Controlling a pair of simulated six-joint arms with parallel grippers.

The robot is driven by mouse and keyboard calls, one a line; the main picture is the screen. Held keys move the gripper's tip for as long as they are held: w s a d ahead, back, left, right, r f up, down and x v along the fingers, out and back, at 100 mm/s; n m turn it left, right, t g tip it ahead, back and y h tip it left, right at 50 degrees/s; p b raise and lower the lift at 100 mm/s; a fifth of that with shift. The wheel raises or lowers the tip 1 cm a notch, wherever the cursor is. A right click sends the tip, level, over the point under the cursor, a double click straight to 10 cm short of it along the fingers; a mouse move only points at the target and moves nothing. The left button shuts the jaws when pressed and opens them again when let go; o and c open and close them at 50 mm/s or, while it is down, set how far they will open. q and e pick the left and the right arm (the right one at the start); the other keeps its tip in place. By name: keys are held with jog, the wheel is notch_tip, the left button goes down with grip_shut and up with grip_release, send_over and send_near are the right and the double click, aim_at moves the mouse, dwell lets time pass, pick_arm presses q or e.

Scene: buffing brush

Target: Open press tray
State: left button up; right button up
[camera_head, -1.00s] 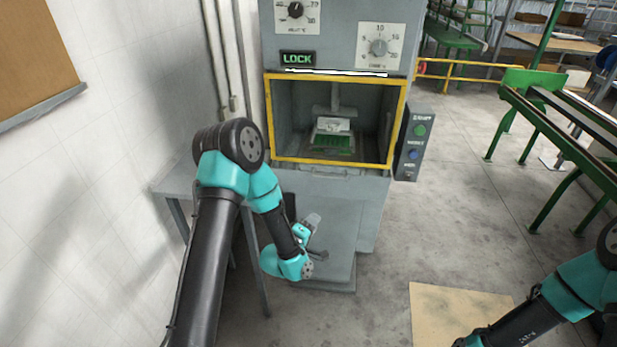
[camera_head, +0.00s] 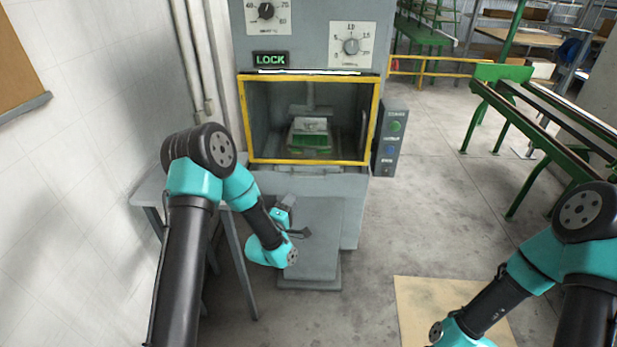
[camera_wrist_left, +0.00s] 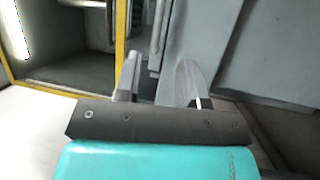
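The press stands at centre with a yellow-framed chamber opening (camera_head: 308,163). A small block with green on it (camera_head: 310,138) sits inside, under a vertical ram (camera_head: 310,95). A grey ledge with a bar-like edge (camera_head: 305,170) lies just below the frame; I cannot tell whether it is the press tray's handle. My left gripper (camera_head: 288,200) is below the frame, in front of the grey press body. In the left wrist view its two fingers (camera_wrist_left: 158,82) are apart, with grey metal parts beyond the gap. Contact cannot be made out. My right arm's gripper is cut off at the bottom.
A lit LOCK sign (camera_head: 270,59) and dials are above the chamber. A button box (camera_head: 390,138) hangs at its right side. A grey table (camera_head: 150,190) stands at left, by the wall. A tan board (camera_head: 450,305) lies on the floor.

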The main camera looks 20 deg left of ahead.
aim_at(309, 176)
pick_arm(q)
jog(key=x, duration=1.3)
jog(key=shift+w+d+r, duration=0.1)
jog(key=shift+w, duration=0.25)
jog(key=shift+c, duration=0.4)
grip_shut()
